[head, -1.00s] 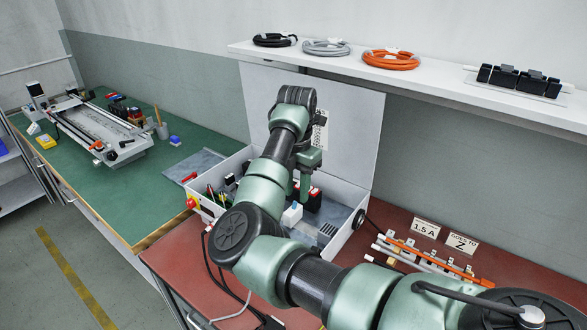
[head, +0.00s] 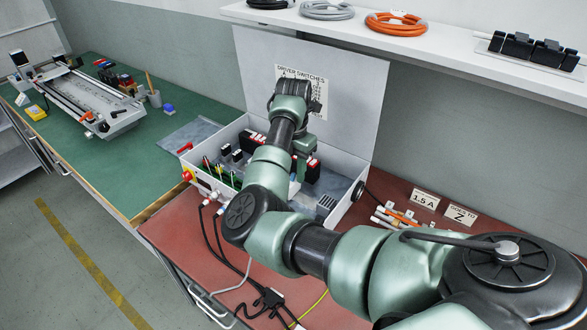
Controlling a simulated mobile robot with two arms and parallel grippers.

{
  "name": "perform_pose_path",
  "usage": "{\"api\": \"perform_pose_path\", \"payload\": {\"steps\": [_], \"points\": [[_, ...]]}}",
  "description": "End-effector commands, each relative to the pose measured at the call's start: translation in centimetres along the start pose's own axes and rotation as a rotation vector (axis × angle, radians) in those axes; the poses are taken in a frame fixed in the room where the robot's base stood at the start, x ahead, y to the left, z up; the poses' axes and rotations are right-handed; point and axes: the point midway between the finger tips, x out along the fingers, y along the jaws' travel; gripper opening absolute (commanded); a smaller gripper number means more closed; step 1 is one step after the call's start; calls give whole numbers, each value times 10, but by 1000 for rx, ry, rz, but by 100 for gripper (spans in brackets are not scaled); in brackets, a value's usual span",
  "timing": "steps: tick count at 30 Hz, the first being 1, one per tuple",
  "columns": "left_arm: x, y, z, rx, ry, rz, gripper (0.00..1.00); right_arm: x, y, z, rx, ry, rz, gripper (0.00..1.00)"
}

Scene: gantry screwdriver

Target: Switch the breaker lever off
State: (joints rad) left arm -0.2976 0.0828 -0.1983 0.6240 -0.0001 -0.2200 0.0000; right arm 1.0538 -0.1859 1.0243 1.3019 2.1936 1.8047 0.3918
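The open white control box (head: 345,200) stands on the red bench with its lid up. A red lever-like handle (head: 184,148) shows at its left edge, and a red and yellow knob (head: 187,174) is on its left front corner. I cannot tell for certain which part is the breaker lever. Black blocks with red and white tops (head: 312,170) sit inside. My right gripper (head: 299,168) points down into the box beside these blocks; my own arm hides its fingertips, so its opening and any contact are unclear. My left gripper is out of view.
A shelf (head: 430,68) with cable coils (head: 397,24) overhangs the back. The green bench (head: 110,170) at left holds a gantry machine (head: 85,100). Signs (head: 424,199) and rods lie right of the box.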

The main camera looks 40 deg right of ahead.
Motion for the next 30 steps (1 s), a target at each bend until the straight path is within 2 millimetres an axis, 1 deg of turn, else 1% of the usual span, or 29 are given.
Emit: {"api": "perform_pose_path", "payload": {"steps": [4,5,6,8,13,16,20,29,30], "points": [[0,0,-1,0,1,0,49,0,0,0,0,0,0,33],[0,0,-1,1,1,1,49,0,0,0,0,0,0,27],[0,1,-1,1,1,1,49,0,0,0,0,0,0,16],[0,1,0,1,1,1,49,0,0,0,0,0,0,0],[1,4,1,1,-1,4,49,0,0,0,0,-3,1,0],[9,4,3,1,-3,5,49,3,2,-3,-2,-44,2,0],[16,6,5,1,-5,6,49,2,1,-6,-1,-110,4,0],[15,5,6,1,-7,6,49,-2,0,-5,-1,-127,1,0],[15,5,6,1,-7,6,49,-2,0,-5,-1,-127,1,16]]}}
